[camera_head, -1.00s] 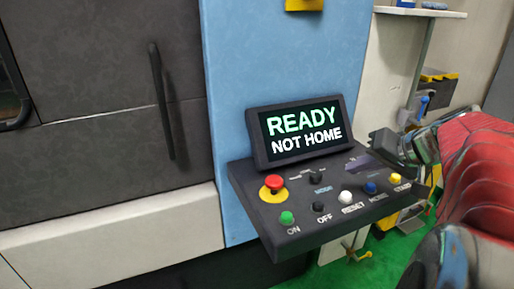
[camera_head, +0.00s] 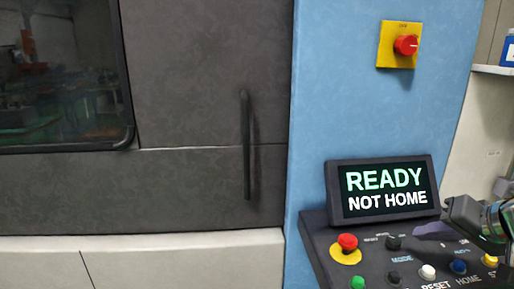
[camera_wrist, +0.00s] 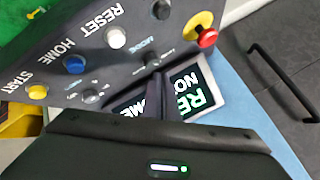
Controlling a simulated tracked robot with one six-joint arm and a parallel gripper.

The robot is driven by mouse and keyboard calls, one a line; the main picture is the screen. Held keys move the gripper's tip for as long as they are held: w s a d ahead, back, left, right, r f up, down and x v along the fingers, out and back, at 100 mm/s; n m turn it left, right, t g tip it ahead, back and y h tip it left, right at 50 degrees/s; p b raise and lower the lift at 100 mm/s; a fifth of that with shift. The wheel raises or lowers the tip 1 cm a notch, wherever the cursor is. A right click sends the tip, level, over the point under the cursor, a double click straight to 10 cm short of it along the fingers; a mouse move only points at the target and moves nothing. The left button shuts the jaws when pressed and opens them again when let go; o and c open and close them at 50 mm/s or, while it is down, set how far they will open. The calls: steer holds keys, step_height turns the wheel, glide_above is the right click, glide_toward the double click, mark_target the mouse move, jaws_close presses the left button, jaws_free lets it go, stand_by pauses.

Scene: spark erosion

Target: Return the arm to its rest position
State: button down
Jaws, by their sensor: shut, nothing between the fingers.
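My gripper (camera_head: 434,231) is at the right of the head view, over the rear part of the control panel (camera_head: 318,250). Its dark fingers are shut and empty. They also show in the wrist view (camera_wrist: 154,84), in front of the screen (camera_wrist: 203,97) and pointing toward the panel buttons. I cannot tell whether they touch anything. My arm runs out of the head view at the right edge. The screen (camera_head: 383,190) reads "READY" and "NOT HOME".
The panel carries a red emergency stop (camera_head: 347,241), a white RESET button (camera_head: 428,271), a blue HOME button (camera_head: 458,266) and a yellow START button (camera_head: 490,260). A dark machine door with a handle (camera_head: 247,145) fills the left. A red switch (camera_head: 405,45) sits above.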

steer(key=a+f+n+g+y, duration=0.1)
steer(key=a+f+n+g, duration=0.15)
steer(key=a, duration=1.25)
steer(key=s+a+f+n+g+h, duration=0.1)
steer(key=s+a+f+n+h, duration=0.2)
steer(key=s+a+f, duration=0.4)
steer(key=s+a+n, duration=0.1)
steer(key=s+a, duration=0.2)
steer(key=s, duration=0.1)
steer(key=shift+s+f, duration=0.15)
stand_by(1.3)
